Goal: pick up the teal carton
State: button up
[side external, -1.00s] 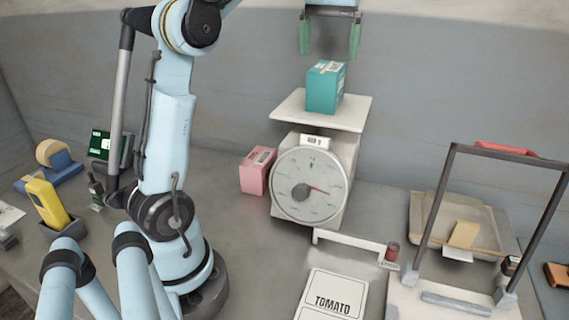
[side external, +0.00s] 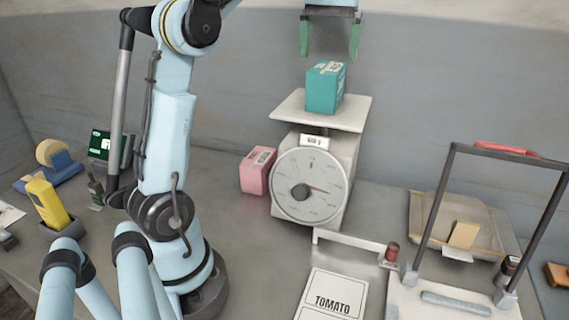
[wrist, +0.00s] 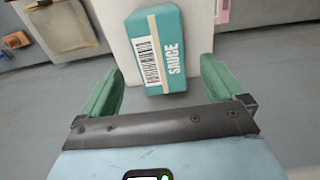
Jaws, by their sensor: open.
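The teal carton (side external: 325,88) stands upright on the white top plate of a dial scale (side external: 312,185). In the wrist view the carton (wrist: 156,50) shows a barcode and the word SAUCE, and it lies ahead of and between the two green fingers. My gripper (side external: 330,50) is open and empty, pointing down above the carton, with a small gap between fingertips and carton top. The wrist view shows the fingers (wrist: 160,85) spread wider than the carton.
A pink carton (side external: 257,171) stands left of the scale. A sheet marked TOMATO (side external: 332,296) lies in front. A dark frame with a red handle (side external: 505,150) and a tray (side external: 425,215) stand at right. A yellow device (side external: 47,202) is at far left.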

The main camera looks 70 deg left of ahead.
aim_at(327, 84)
jog(key=shift+f, duration=4.25)
